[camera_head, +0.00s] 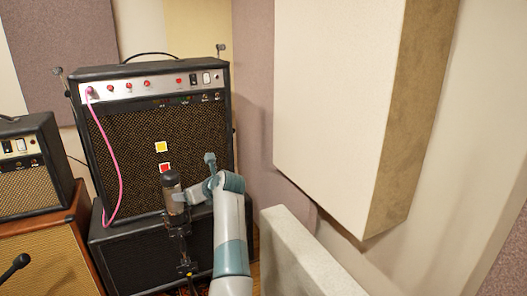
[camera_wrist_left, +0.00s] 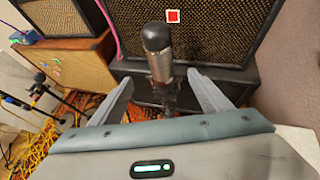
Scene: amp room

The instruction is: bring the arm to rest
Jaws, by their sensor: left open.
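My left gripper (camera_wrist_left: 161,84) is open in the left wrist view, its two fingers spread to either side of a microphone. The microphone (camera_wrist_left: 157,55) has a dark rounded top and a metallic body, and stands upright on a stand. Gaps show between it and both fingers. In the head view the microphone (camera_head: 172,190) stands in front of the large amp, with my left gripper (camera_head: 192,193) close at its right; part of the hand is hidden by my own arm. My right gripper is not in view.
The large black amp (camera_head: 200,122) with a pink cable (camera_head: 118,165) sits on a dark cabinet (camera_head: 140,256). Smaller amps stand at left. A pale panel (camera_head: 305,262) stands right of my arm.

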